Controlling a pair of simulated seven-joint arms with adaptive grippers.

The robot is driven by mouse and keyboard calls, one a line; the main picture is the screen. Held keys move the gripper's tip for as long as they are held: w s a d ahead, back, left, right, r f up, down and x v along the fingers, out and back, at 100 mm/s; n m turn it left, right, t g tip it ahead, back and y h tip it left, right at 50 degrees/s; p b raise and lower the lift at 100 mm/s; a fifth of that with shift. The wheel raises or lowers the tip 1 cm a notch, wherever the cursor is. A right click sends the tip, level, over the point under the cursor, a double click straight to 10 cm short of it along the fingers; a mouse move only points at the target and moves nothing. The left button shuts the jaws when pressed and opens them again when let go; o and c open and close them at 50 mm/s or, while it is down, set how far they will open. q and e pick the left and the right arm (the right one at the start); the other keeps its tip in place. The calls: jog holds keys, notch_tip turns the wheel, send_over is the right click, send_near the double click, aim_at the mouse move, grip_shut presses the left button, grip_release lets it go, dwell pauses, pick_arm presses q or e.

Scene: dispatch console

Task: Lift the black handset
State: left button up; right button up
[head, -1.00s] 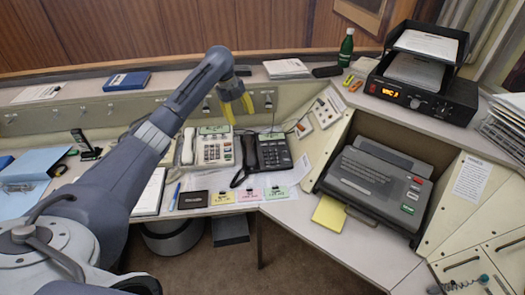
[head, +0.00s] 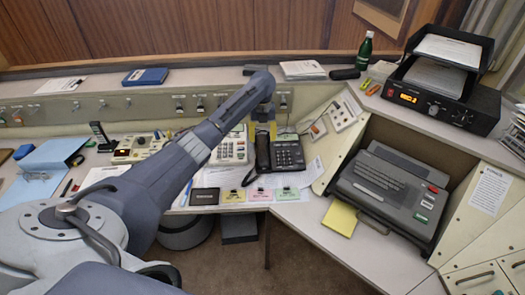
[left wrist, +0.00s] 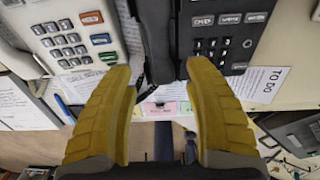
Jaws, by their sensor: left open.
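The black handset (head: 262,152) rests on the left side of the black desk phone (head: 289,156), with its coiled cord in front. In the left wrist view the handset (left wrist: 157,40) runs upright in the picture between my yellow fingertips, with the phone's keypad (left wrist: 212,45) on the right. My left gripper (head: 264,130) is over the far part of the handset; it also shows in the left wrist view (left wrist: 160,75), open, one finger on each side of the handset. I cannot tell whether either finger touches it. My right gripper is out of view.
A cream phone (head: 233,150) stands close on the left, with little room between. Coloured note cards (head: 260,194) and a dark notebook (head: 204,197) lie in front. A dark grey machine (head: 390,190) sits on the right; a shelf runs behind.

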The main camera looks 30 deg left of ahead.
aim_at(263, 149)
pick_arm(q)
jog(key=shift+f, duration=3.85)
jog(key=shift+c, duration=0.5)
grip_shut()
